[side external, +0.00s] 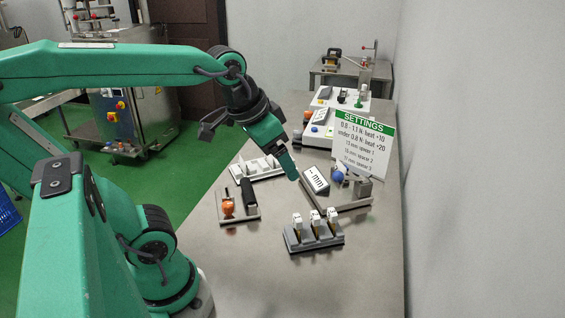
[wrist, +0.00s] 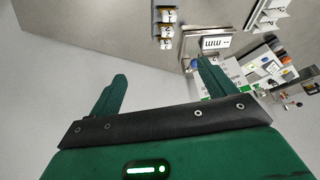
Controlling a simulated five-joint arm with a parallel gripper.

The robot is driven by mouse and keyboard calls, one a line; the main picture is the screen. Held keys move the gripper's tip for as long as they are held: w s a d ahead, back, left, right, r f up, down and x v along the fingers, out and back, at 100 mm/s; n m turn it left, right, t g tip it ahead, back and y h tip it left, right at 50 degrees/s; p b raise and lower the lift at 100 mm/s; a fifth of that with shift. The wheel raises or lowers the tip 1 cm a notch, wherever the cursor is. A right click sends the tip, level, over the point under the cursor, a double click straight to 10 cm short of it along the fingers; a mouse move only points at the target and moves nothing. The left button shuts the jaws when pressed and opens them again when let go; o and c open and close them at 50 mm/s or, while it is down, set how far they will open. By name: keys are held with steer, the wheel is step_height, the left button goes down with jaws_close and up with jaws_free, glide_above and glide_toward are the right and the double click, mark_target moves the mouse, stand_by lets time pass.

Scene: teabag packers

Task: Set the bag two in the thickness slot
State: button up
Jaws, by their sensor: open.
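A grey rack (side external: 315,240) holds three upright white teabags near the front of the table. The middle one (side external: 316,219) appears to be bag two, though its label is too small to read. The rack's bags show at the top of the wrist view, with the middle bag (wrist: 166,30) among them. The thickness gauge (side external: 338,206) has a tilted "-- mm" display (side external: 316,180) and a blue knob; I cannot make out its slot clearly. My gripper (side external: 292,172) is open and empty, above the table behind the rack and beside the gauge display. Its two fingers (wrist: 163,75) stand apart.
A white machine (side external: 325,125) is farther back. The front table area is clear.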

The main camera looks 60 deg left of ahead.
steer(key=shift+t, duration=0.3)
steer(key=s+f, duration=0.2)
steer(key=s, duration=0.1)
steer(key=shift+s+d+f, duration=0.2)
steer(key=shift+d+f, duration=0.05)
steer(key=shift+d, duration=0.15)
